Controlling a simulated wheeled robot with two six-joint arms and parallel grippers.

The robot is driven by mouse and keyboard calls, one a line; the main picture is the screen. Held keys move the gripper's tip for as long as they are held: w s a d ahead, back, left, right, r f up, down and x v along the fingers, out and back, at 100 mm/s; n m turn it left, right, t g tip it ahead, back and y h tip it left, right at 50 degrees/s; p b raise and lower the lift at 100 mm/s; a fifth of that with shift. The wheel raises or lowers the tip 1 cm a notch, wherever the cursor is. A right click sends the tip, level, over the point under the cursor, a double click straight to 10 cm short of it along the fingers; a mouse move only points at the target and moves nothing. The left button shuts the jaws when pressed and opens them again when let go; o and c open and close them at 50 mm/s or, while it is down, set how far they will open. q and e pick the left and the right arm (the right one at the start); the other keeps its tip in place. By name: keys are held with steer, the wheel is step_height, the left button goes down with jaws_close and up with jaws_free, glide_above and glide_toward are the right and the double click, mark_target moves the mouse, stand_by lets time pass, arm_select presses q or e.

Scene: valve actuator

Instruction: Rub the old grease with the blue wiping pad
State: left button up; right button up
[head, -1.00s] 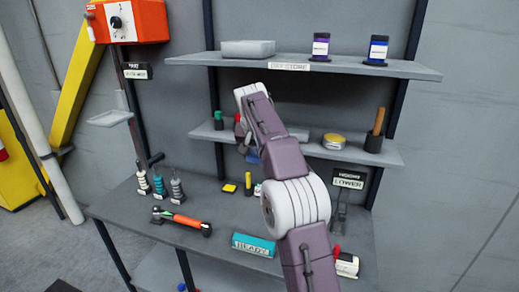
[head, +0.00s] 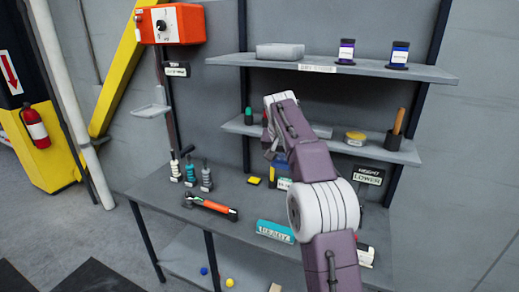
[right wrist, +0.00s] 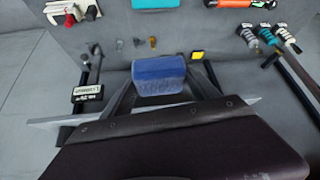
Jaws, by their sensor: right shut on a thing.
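The blue wiping pad (right wrist: 158,74) is clamped between the two fingers of my right gripper (right wrist: 162,88) in the right wrist view. It has a blue top and a paler, greyish lower face. In the head view my right gripper (head: 274,152) is by the lower shelf, above the workbench, mostly hidden behind my own wrist. I cannot make out any old grease in these views. My left gripper is not in view.
An orange control box (head: 170,24) hangs at upper left.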

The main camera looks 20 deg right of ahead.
steer(key=a+f+n+y, duration=0.1)
steer(key=a+f+n, duration=0.1)
steer(key=a+f, duration=0.5)
steer(key=a+f+n+y, duration=0.2)
steer(key=a+f+n, duration=0.1)
steer(key=f, duration=0.7)
steer(key=s+a+f+n, duration=0.1)
steer(key=s+a+f, duration=0.2)
steer(key=s+f, duration=0.2)
steer(key=s+a+f+n+t, duration=0.1)
steer(key=s+a+f, duration=0.2)
steer(key=s+f, duration=0.2)
steer(key=shift+s+a+f+y+b, duration=0.25)
steer(key=shift+s+y+b, duration=0.15)
steer(key=shift+s, duration=0.7)
steer(key=shift+s+a+f, duration=0.1)
steer(key=shift+s+f, duration=0.05)
steer(key=shift+s, duration=0.25)
steer(key=s, duration=0.1)
steer(key=s+r, duration=0.1)
steer(key=s, duration=0.1)
steer(key=shift+s+r, duration=0.25)
steer(key=shift+r, duration=0.1)
steer(key=shift+w, duration=0.2)
